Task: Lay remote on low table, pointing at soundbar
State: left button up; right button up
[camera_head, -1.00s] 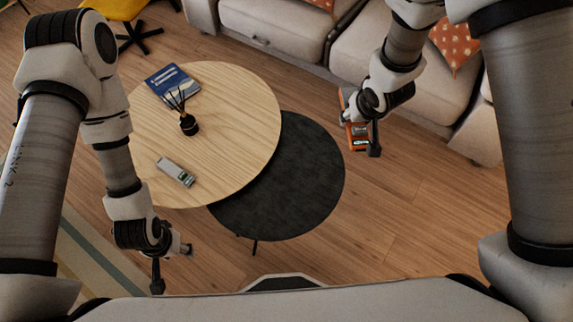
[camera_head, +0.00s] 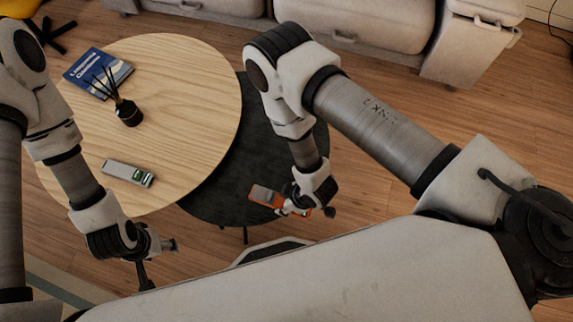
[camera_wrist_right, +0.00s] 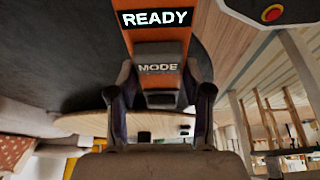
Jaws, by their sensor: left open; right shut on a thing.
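My right gripper (camera_head: 292,206) is shut on an orange and dark handheld device (camera_head: 265,196), which appears to be the remote. In the right wrist view the device (camera_wrist_right: 158,48) sits between the fingers (camera_wrist_right: 158,95) and reads READY and MODE. In the head view it overlaps the front right part of the low black round table (camera_head: 232,150); its height above the top is unclear. A grey device with a green patch (camera_head: 128,173) lies on the wooden round table (camera_head: 190,100). My left gripper (camera_head: 160,265) is open and empty near that table's front edge. I see no soundbar.
A blue book (camera_head: 97,73) and a black reed diffuser (camera_head: 127,112) are on the wooden table, which partly covers the black one. A pale sofa (camera_head: 360,25) stands behind. The visible black top looks clear of other objects.

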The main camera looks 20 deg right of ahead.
jog(key=w+b, duration=0.2)
jog(key=b, duration=0.2)
jog(key=w+d+f+b, duration=0.1)
jog(key=w+b, duration=0.1)
jog(key=b, duration=0.3)
jog(key=w+d+f+b, duration=0.1)
jog(key=w+b, duration=0.1)
jog(key=b, duration=0.3)
jog(key=shift+w+d, duration=0.2)
jog(key=shift+w, duration=0.2)
jog(key=shift+w+d+r+b, duration=0.25)
jog(key=shift+w+b, duration=0.35)
jog(key=shift+b, duration=0.15)
send_over(286, 163)
jog(key=shift+s+d+r, duration=0.1)
jog(key=shift+s+d, duration=0.3)
jog(key=shift+s, duration=0.05)
notch_tip(286, 163, down, 4)
jog(key=b, duration=0.4)
jog(key=shift+w, duration=0.15)
jog(key=shift+c, duration=0.6)
jog(key=shift+r, duration=0.25)
jog(key=shift+f, duration=0.2)
jog(key=o, duration=1.4)
jog(key=shift+c, duration=0.2)
